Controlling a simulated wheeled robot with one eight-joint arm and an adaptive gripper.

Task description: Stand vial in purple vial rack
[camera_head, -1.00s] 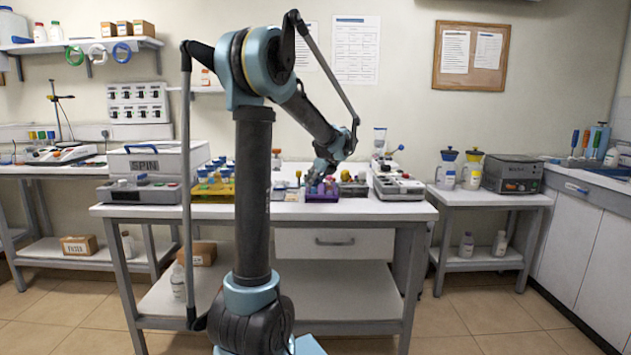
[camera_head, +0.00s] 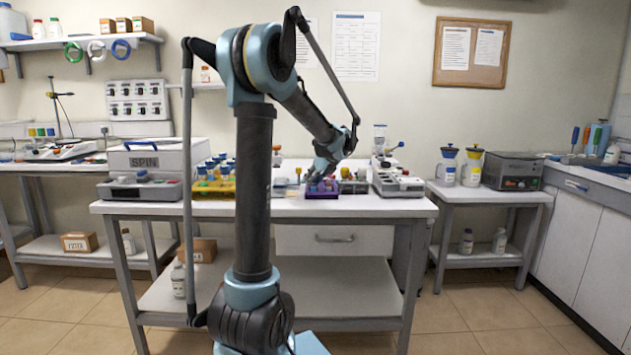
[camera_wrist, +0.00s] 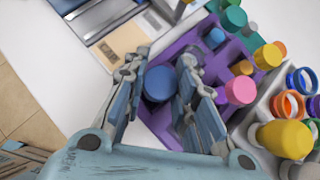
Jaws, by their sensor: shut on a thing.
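The purple vial rack (camera_head: 322,193) sits near the front edge of the bench, right of my arm's column. In the wrist view the rack (camera_wrist: 158,122) lies under and to the right of my gripper, with vials capped blue, teal, green, yellow and pink. My gripper (camera_head: 318,180) is at the rack. In the wrist view my gripper (camera_wrist: 163,85) is shut on a blue-capped vial (camera_wrist: 159,84), which sits between the fingers over the rack's left part. The vial's lower body is hidden, so I cannot tell how deep it sits in a hole.
A grey rack (camera_wrist: 250,128) with ring-topped and yellow-capped items adjoins the purple rack on the right. A yellow rack (camera_head: 213,187) with blue-capped vials stands left of my arm. A white device (camera_head: 397,184) stands on the right. Bench space left of the purple rack is mostly clear.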

